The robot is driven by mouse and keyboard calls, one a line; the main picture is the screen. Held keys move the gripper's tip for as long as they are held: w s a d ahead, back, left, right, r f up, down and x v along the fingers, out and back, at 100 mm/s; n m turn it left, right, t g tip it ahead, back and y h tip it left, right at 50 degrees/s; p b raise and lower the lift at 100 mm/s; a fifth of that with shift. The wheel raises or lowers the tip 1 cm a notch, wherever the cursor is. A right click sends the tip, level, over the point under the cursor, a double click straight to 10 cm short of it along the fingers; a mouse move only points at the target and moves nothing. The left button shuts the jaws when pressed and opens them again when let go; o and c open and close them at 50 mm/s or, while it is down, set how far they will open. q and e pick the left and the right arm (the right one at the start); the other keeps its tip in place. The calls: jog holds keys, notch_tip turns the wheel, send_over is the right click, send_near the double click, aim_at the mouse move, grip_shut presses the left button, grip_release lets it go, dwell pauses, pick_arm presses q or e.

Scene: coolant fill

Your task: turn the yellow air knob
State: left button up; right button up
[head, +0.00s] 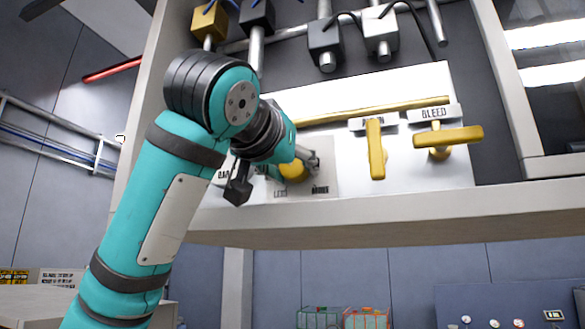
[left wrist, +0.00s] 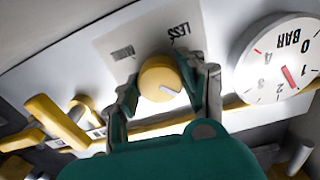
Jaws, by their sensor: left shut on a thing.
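The round yellow air knob (head: 293,173) sits on a pale plate (head: 325,172) on the white panel, mostly behind my left gripper (head: 299,161) in the head view. In the left wrist view the knob (left wrist: 158,74) shows whole, with a pale pointer mark near its lower right edge. LESS and another label are printed on the plate beside it, upside down in that view. The fingers of my left gripper (left wrist: 168,88) stand on either side of the knob, shut on it. My right gripper is in neither view.
A round BAR gauge (left wrist: 272,62) with a red needle is beside the knob. Yellow lever handles, one upright (head: 376,150) and one level (head: 448,137) under the BLEED label, stand out to the right. A yellow pipe (head: 375,110) runs above; a ledge (head: 360,222) runs below.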

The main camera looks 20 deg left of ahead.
pick_arm(q)
jog(key=shift+m, duration=1.7)
jog(key=o, duration=1.2)
jog(key=shift+w, duration=0.1)
jog(key=shift+s, duration=0.35)
jog(key=s, duration=1.1)
jog(key=shift+s+a, duration=0.2)
